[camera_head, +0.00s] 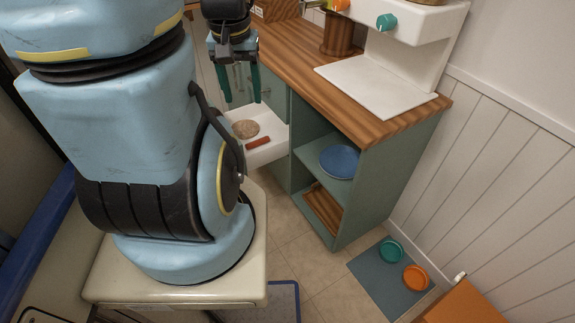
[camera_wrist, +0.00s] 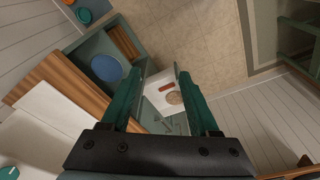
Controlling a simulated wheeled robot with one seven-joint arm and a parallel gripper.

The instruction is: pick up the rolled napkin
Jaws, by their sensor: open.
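The rolled napkin (camera_head: 258,143) looks like a small reddish-brown roll lying in an open white drawer (camera_head: 270,121). In the wrist view the roll (camera_wrist: 167,86) shows between the fingers, beyond their tips. A round, tan, bread-like thing (camera_head: 246,129) lies beside it in the drawer. My gripper (camera_head: 242,99) has green fingers spread apart, pointing down, with nothing between them. It appears above the drawer, apart from the napkin. The wrist view shows both fingers of my gripper (camera_wrist: 162,72) around the view of the drawer. My arm hides part of the drawer's left side in the head view.
A green cabinet with a wooden counter (camera_head: 375,108) stands right of the drawer. Its open shelf holds a blue plate (camera_head: 340,161). A teal bowl (camera_head: 391,251) and an orange bowl (camera_head: 415,277) are on a floor mat. Tiled floor (camera_head: 300,240) lies clear before the cabinet.

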